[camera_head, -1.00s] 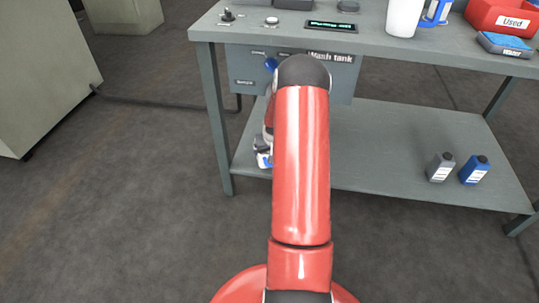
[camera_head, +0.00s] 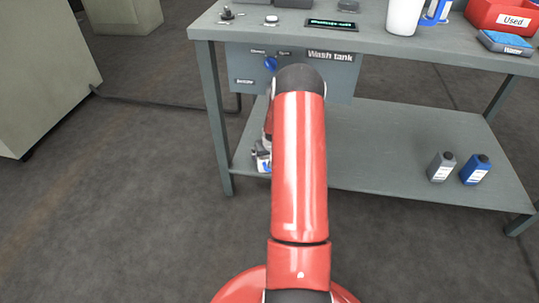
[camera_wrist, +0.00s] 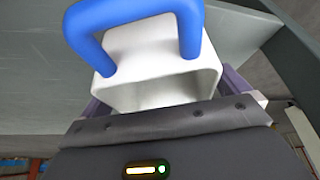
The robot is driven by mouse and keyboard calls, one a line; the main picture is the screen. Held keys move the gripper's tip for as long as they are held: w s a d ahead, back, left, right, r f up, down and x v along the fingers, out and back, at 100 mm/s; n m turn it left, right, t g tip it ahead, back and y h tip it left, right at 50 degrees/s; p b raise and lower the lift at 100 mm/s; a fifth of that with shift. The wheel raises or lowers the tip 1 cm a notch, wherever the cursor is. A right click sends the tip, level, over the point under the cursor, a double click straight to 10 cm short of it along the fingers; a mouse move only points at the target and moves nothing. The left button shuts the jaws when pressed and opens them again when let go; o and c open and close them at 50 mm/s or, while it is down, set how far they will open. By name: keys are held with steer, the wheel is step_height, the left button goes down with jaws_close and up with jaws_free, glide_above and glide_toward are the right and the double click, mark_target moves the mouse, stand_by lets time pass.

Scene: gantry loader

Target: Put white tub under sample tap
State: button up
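In the wrist view a white, hollow, box-like tub (camera_wrist: 150,95) sits between the two fingers of my gripper (camera_wrist: 165,105), which flank it closely on both sides. A thick blue loop (camera_wrist: 137,12), apparently its handle, crosses the top of the view. In the head view my red arm hides most of the gripper; a small white and blue part shows beside the arm (camera_head: 262,160), in front of the lower shelf. The wash tank panel (camera_head: 335,80) hangs under the tabletop with a blue knob (camera_head: 270,63) and small labels. The sample tap's outlet is not clearly visible.
The bench top (camera_head: 440,55) holds a white jug with a blue handle (camera_head: 405,15), a red bin (camera_head: 500,17) and a blue pad (camera_head: 505,42). Grey (camera_head: 440,167) and blue (camera_head: 475,170) bottles stand on the lower shelf (camera_head: 390,150). A bench leg (camera_head: 215,120) stands left of my arm.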

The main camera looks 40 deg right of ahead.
steer(key=shift+r+p, duration=0.3)
steer(key=p+v, duration=0.1)
steer(key=v, duration=1)
steer(key=shift+s+r, duration=0.1)
steer(key=shift+r, duration=0.05)
steer(key=s+a+r+n, duration=0.1)
steer(key=s+a+r, duration=0.2)
steer(key=a+r, duration=0.65)
steer(key=s+a+r+n, duration=0.2)
steer(key=s+a+r, duration=0.1)
steer(key=a+r, duration=0.7)
steer(key=s+a+r+n+y, duration=0.1)
steer(key=s+a+r, duration=0.2)
steer(key=s+a, duration=0.3)
steer(key=s+a+r+n+t+y, duration=0.1)
steer(key=s+a+r, duration=0.3)
steer(key=s, duration=0.8)
steer(key=a, duration=0.2)
steer(key=shift+a+r+t, duration=0.2)
steer(key=shift+a+t, duration=0.1)
